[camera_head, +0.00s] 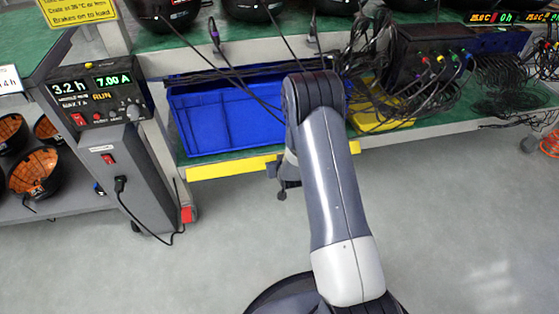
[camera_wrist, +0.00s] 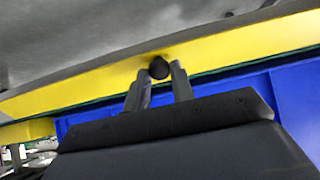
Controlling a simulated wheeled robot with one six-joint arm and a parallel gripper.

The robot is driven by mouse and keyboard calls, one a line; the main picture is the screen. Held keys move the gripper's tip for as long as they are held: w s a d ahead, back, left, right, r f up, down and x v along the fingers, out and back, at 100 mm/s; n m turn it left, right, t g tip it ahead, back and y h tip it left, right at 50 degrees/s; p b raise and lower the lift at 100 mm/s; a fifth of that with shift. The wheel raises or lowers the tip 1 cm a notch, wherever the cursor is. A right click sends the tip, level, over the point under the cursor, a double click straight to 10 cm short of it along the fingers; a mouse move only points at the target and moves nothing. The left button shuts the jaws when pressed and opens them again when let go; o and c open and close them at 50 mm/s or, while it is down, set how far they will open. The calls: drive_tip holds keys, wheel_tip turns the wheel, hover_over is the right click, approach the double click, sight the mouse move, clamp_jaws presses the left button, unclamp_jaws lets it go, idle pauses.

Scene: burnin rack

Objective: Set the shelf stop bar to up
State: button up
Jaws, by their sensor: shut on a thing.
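The shelf stop bar (camera_head: 230,168) is a long yellow bar along the front edge of the lower shelf, below the blue bin's front face. In the wrist view the yellow bar (camera_wrist: 85,82) runs across the picture, with a round black knob (camera_wrist: 159,68) on it. My gripper (camera_wrist: 160,80) has its two fingers closed on either side of this knob.
The blue bin (camera_head: 222,118) stands on the green shelf right behind the bar. A grey power unit (camera_head: 125,160) with a hanging cable stands to the left. Black cables and a yellow tray (camera_head: 375,114) lie to the right. The grey floor in front is clear.

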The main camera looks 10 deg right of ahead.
drive_tip(key=r+g+p, duration=0.1)
drive_tip(key=g+p, duration=0.1)
drive_tip(key=w+r+g+p, duration=0.1)
drive_tip(key=g+p, duration=0.1)
drive_tip(key=shift+w+r+g, duration=0.1)
drive_tip(key=shift+r+g, duration=0.3)
drive_tip(key=shift+w+r+g+p, duration=0.3)
drive_tip(key=shift+w+g+p, duration=0.05)
drive_tip(key=shift+g, duration=0.7)
drive_tip(key=shift+w+r+g+p, duration=0.3)
drive_tip(key=shift+g, duration=0.75)
clamp_jaws()
drive_tip(key=shift+w, duration=0.1)
drive_tip(key=o, duration=0.9)
unclamp_jaws()
drive_tip(key=shift+o, duration=0.2)
wheel_tip(320, 180, up, 11)
drive_tip(key=p, duration=0.2)
drive_tip(key=shift+s+p, duration=0.3)
drive_tip(key=shift+o, duration=0.2)
drive_tip(key=shift+f, duration=0.1)
